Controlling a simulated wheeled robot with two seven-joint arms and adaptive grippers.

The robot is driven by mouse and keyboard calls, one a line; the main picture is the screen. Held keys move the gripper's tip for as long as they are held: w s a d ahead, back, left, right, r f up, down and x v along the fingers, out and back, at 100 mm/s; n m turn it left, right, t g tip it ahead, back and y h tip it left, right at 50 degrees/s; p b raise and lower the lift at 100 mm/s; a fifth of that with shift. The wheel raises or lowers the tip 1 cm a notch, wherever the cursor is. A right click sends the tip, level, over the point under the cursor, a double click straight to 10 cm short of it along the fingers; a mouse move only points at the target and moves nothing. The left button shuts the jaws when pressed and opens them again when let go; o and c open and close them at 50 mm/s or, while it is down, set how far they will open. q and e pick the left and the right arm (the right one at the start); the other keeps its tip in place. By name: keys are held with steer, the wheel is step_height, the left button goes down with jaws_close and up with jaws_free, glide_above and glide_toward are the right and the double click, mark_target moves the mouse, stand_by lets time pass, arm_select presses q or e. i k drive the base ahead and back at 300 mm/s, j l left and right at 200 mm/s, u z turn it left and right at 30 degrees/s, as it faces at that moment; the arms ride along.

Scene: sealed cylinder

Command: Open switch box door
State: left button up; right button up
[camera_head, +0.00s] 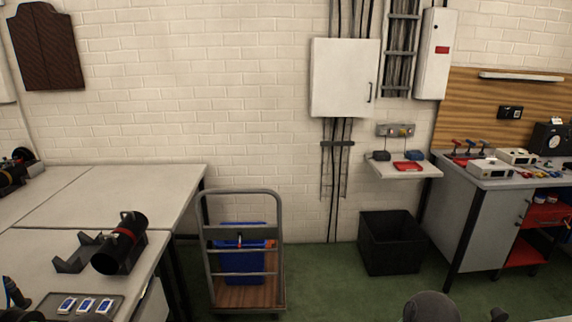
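The switch box (340,75) is a white, roughly square cabinet mounted on the white brick wall, right of the middle of the view. Its door appears closed, lying flat across the front. A small dark vertical handle (370,92) sits near the door's lower right edge. Dark cables run into the box from above and leave it below. Neither of my grippers can be made out in this view, and nothing is touching the box.
A trolley (203,262) carrying a blue crate (243,262) and a black bin (390,243) stand on the green floor by the wall. A small shelf (430,171) is right of the cables. A worktable (120,185) fills the left, a workbench (485,225) the right. Floor between trolley and bin is clear.

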mark_target(346, 70)
steer(key=i+l+z, duration=0.1)
steer(key=i+z, duration=0.15)
steer(key=i, duration=0.25)
steer(key=i+z, duration=0.3)
steer(key=i, duration=0.2)
steer(key=i+j+z, duration=0.1)
steer(key=i+z, duration=0.15)
steer(key=i, duration=0.25)
steer(key=i+j+z, duration=0.25)
steer(key=i, duration=0.25)
